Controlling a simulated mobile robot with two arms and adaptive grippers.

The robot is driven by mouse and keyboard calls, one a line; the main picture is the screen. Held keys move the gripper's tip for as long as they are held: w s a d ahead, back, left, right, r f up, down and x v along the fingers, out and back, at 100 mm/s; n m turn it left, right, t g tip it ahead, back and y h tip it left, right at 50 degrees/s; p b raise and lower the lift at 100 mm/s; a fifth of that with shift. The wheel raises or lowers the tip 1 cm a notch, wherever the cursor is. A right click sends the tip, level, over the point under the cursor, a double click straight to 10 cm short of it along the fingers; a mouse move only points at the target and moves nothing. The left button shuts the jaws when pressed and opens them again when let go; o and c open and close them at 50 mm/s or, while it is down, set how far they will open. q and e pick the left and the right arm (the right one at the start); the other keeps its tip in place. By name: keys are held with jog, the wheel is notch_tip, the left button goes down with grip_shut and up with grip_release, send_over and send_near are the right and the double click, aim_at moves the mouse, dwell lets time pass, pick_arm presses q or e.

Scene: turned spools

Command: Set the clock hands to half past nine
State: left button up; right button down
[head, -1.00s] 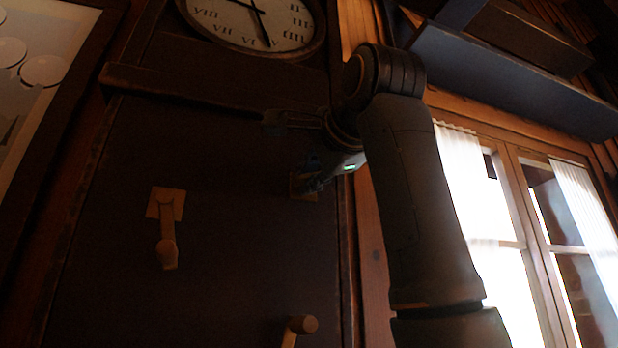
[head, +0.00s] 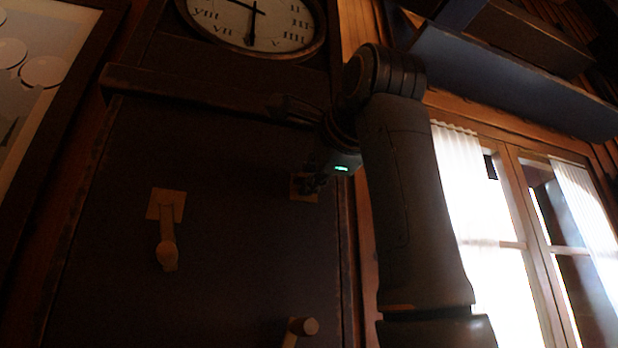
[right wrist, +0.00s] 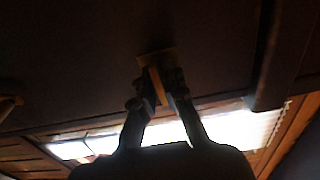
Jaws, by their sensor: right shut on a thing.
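The clock (head: 272,36) is at the top of the head view, its upper part cut off by the frame. One hand (head: 251,30) points down and covers the VI. The other hand (head: 243,4) slants up and left, and its tip is hard to make out. My right gripper (head: 313,183) is at the upper right wooden handle on the dark panel. In the right wrist view its fingers are shut on this handle (right wrist: 157,85), in front of a square plate (right wrist: 156,58). The handle is mostly hidden in the head view. My left gripper is not in view.
A second wooden handle (head: 167,240) hangs downward at the panel's left, and a third (head: 301,327) is at the bottom edge. A ledge (head: 190,88) runs between clock and panel (head: 225,230). A window (head: 530,220) is at the right.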

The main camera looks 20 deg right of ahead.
jog(key=c, duration=1.5)
grip_release()
jog(key=shift+d, duration=0.1)
jog(key=shift+o, duration=0.2)
jog(key=shift+s, duration=0.1)
jog(key=s, duration=1.2)
jog(key=shift+d, duration=0.2)
